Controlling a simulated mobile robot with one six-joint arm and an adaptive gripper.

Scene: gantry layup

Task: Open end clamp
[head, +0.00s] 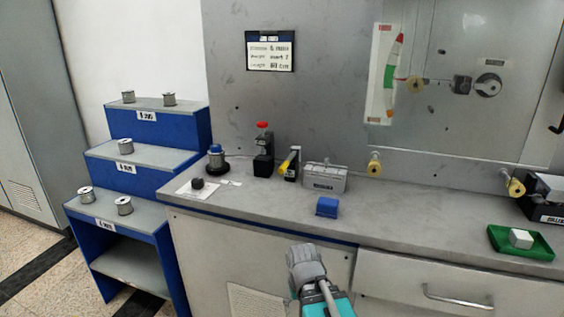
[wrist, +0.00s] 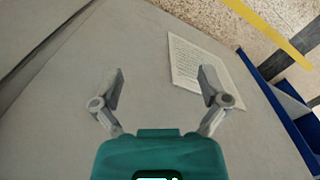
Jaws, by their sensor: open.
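No clamp is labelled as the end clamp. A black upright device with a red knob (head: 263,150) stands at the back of the grey bench. A small black clamp-like device with a yellow lever (head: 289,165) stands just right of it, its lever tilted; I cannot tell whether it is open or shut. My gripper (head: 304,258) is low in front of the bench edge, apart from both devices. In the wrist view, the fingers of my gripper (wrist: 162,85) are spread with nothing between them. Neither device shows in the wrist view.
A grey metal block (head: 326,178) and a blue block (head: 327,207) sit on the bench. A green tray (head: 520,251) holds a white block at right. Blue stepped shelves (head: 150,172) carry spools at left. The bench middle right of the blue block is clear.

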